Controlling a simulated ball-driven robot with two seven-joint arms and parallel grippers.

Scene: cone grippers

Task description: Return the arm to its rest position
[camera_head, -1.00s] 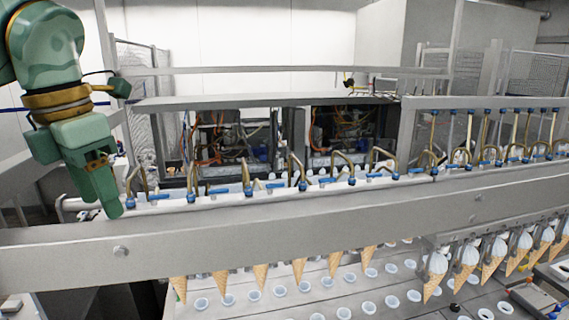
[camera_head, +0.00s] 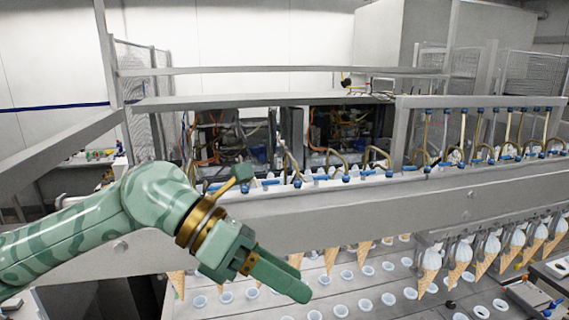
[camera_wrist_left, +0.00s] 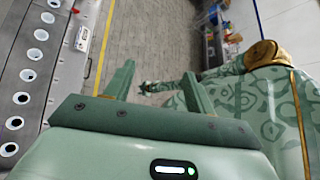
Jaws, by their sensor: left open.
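My left arm comes in from the left in the head view, low in front of the machine's grey front beam. Its green gripper (camera_head: 294,280) points down and to the right, in front of the row of cones. In the left wrist view, the fingers of this gripper (camera_wrist_left: 156,76) stand apart with nothing between them. Green patterned parts of my own body fill the right of that view. A small green part shows far beyond the fingers, perhaps my right gripper, too small to read.
Wafer cones (camera_head: 333,258) hang under the front beam (camera_head: 400,208). Filled cones (camera_head: 459,262) hang at the right. A conveyor plate with round cup holders (camera_head: 365,304) lies below; it also shows in the left wrist view (camera_wrist_left: 30,75). Grey floor (camera_wrist_left: 150,45) lies beside it.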

